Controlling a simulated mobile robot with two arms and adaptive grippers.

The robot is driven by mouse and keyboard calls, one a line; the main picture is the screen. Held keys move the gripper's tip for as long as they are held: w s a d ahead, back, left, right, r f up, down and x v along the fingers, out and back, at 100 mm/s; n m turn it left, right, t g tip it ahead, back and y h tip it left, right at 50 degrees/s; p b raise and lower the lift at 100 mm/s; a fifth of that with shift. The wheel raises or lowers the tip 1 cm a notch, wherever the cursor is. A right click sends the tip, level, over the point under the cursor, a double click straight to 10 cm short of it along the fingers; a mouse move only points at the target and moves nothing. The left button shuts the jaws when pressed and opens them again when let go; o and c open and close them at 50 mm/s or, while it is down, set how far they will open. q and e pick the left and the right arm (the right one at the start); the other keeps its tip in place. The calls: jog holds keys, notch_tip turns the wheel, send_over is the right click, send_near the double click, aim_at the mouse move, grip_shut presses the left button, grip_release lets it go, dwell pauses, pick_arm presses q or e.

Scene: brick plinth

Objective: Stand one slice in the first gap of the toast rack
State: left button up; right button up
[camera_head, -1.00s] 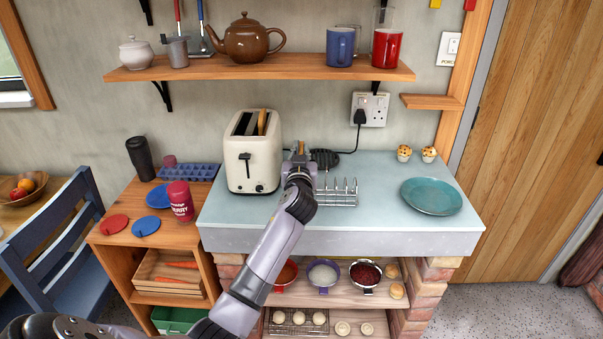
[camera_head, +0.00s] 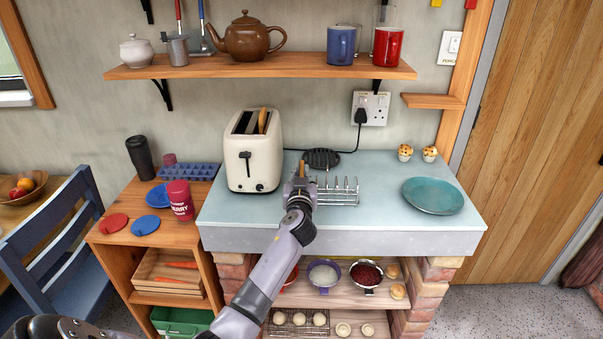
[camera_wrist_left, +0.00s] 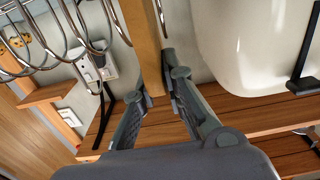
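My left gripper (camera_head: 301,184) is shut on a slice of toast (camera_head: 301,167), seen edge-on at the left end of the toast rack (camera_head: 340,191). In the left wrist view the slice (camera_wrist_left: 147,45) is a tan strip between the two fingers (camera_wrist_left: 168,88). Rack wires (camera_wrist_left: 60,45) curve on its left and a thin wire shows close on its right. I cannot tell whether the slice touches the rack's base. The cream toaster (camera_head: 252,158) stands left of the gripper, with another slice (camera_head: 262,121) in its slot. My right gripper is out of view.
A teal plate (camera_head: 432,196) lies at the right of the pale blue worktop (camera_head: 385,220). Two muffins (camera_head: 417,153) and a dark round trivet-like item (camera_head: 321,158) stand at the back. A wooden shelf (camera_head: 290,71) hangs above.

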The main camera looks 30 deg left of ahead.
pick_arm(q)
jog(key=o, duration=0.4)
jog(key=shift+o, duration=0.2)
jog(key=shift+r, duration=0.1)
